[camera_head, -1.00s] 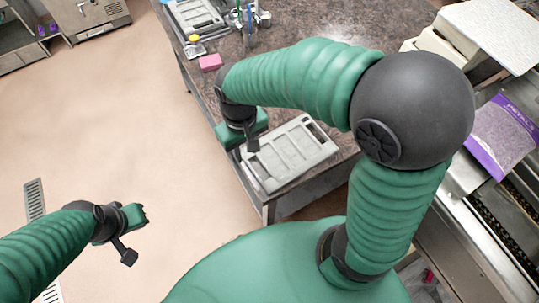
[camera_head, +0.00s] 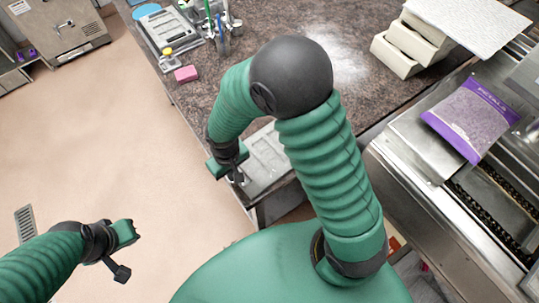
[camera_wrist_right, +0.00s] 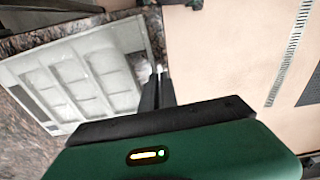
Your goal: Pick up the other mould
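A grey mould (camera_head: 268,158) with rectangular compartments lies flat at the near left corner of the table; my right arm partly covers it. It fills the upper left of the right wrist view (camera_wrist_right: 85,75). My right gripper (camera_head: 220,168) is at its left edge. In the wrist view its dark fingers (camera_wrist_right: 158,90) are close together beside the mould's rim; I cannot tell whether they touch it.
A pink sponge (camera_head: 186,74) and a cup of tools (camera_head: 223,42) stand near the far mould. White powder lies on the tabletop (camera_head: 300,22). White boxes (camera_head: 400,50) and a purple bag (camera_head: 470,118) are at right.

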